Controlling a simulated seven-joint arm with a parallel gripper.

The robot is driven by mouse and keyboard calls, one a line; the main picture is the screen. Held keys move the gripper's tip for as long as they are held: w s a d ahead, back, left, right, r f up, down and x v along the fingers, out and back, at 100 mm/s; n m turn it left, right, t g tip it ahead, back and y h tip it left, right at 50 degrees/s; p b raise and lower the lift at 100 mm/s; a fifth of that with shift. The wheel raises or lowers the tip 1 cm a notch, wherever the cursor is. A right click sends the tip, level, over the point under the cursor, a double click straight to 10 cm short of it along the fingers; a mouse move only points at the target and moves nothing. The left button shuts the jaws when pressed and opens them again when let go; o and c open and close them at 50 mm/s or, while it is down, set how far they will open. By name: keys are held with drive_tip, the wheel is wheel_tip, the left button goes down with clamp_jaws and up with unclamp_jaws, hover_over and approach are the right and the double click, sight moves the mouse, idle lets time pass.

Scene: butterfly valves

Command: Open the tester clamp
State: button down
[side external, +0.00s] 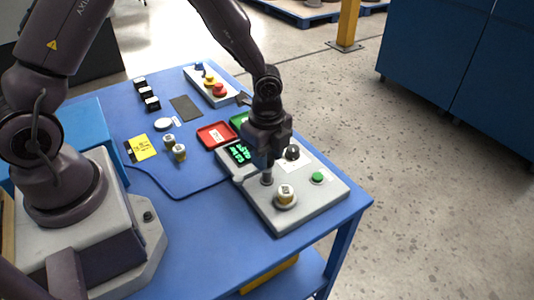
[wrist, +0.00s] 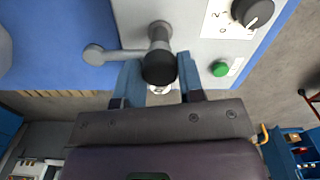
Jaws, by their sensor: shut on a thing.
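The tester (side external: 325,195) is a light grey box at the table's right corner, with a green display (side external: 239,153), a dial and a green button. Its clamp (wrist: 158,30) shows in the wrist view as a grey metal post with an arm reaching left to a round end, and a dark knob (wrist: 159,68). My gripper (wrist: 159,78) has its two bluish fingers on either side of the dark knob, shut on it. In the side view my gripper (side external: 267,172) is low over the tester. A small valve (side external: 285,193) with a white top sits on the tester beside the fingers.
A red tray (side external: 216,135) and a partly hidden green tray (side external: 239,119) lie behind the tester. Two small valves (side external: 179,152) and a yellow card (side external: 141,147) are to the left. A button box (side external: 213,86) stands at the back. The tester's front right is clear.

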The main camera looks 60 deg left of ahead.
drive_tip(key=c, duration=0.7)
unclamp_jaws()
drive_tip(key=shift+c, duration=0.2)
wheel_tip(320, 180, up, 13)
